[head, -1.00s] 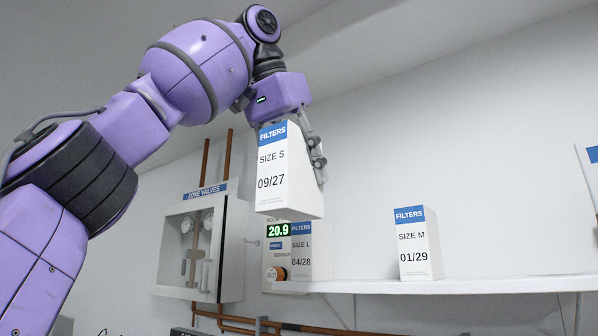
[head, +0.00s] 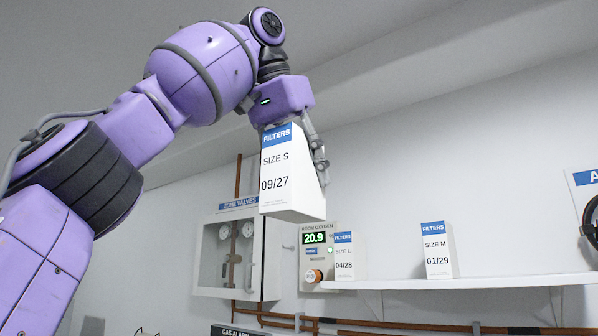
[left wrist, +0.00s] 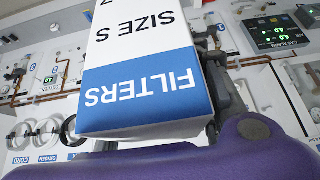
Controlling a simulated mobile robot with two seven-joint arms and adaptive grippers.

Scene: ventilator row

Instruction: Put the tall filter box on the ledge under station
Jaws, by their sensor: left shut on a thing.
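My left gripper (head: 312,152) is shut on a tall white filter box (head: 281,185) with a blue FILTERS band, marked SIZE S and 09/27. The box is held up in the air in the head view, and its label shows upside down in the left wrist view (left wrist: 145,95). On the white shelf ledge (head: 470,282) stand a SIZE L filter box (head: 343,262), marked 04/28, and a SIZE M filter box (head: 436,255), marked 01/29. The right gripper is not in view.
A room oxygen panel (head: 315,240) reading 20.9 is on the wall beside the SIZE L box. A zone valves cabinet (head: 228,255) hangs to its left. Copper pipes run below the shelf. The ledge between the SIZE L and SIZE M boxes is clear.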

